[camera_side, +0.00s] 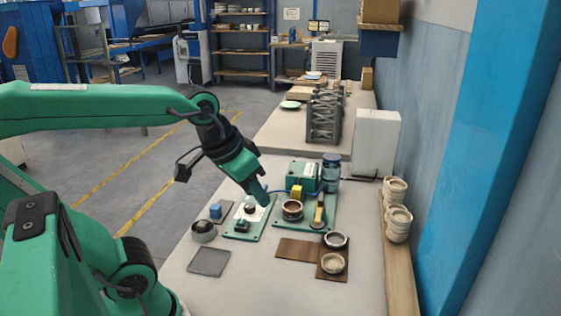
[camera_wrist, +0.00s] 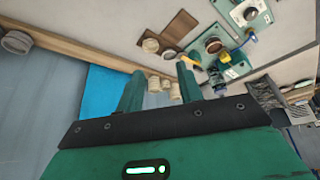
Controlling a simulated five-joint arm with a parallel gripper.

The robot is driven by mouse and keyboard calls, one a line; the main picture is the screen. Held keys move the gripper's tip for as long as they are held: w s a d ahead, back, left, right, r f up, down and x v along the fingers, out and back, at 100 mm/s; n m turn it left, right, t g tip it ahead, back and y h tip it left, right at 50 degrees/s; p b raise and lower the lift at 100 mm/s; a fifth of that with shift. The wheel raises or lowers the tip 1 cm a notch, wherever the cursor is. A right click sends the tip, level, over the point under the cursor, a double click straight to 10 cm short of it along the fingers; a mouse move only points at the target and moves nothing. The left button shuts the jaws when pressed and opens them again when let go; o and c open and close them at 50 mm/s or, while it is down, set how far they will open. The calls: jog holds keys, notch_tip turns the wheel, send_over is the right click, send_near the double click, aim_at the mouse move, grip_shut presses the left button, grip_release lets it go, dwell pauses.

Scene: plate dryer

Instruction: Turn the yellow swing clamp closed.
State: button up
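The yellow swing clamp (camera_side: 319,213) looks like an upright-pointing yellow arm at the right side of the green fixture plate (camera_side: 281,224). In the wrist view the yellow arm (camera_wrist: 189,61) shows beyond my fingers, partly hidden behind one fingertip. A round dark-rimmed cup (camera_side: 292,209) sits to the left of the clamp; whether the arm overlaps it I cannot tell. My gripper (camera_side: 263,196) is left of the clamp and apart from it, above the smaller green plate. In the wrist view my gripper (camera_wrist: 160,80) has its two fingers spread with nothing between them.
A green box (camera_side: 301,176), a yellow block (camera_side: 297,191) and a blue jar (camera_side: 331,168) stand behind the cup. Two round dishes (camera_side: 333,262) sit on brown boards in front. Stacked bowls (camera_side: 397,215) line the right ledge. A grey rack (camera_side: 324,116) stands farther back.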

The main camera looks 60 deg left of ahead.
jog(key=w+a+r+n+g, duration=0.1)
jog(key=w+a+r+n, duration=0.1)
jog(key=w, duration=0.6)
jog(key=n+g, duration=0.4)
jog(key=n, duration=0.2)
send_over(321, 195)
jog(key=f, duration=1.1)
jog(key=shift+s+d+f, duration=0.25)
jog(key=shift+w+a+f, duration=0.15)
jog(key=shift+w+f, duration=0.05)
jog(key=shift+f, duration=0.1)
jog(key=shift+f, duration=0.15)
jog(key=shift+f, duration=3.8)
grip_shut()
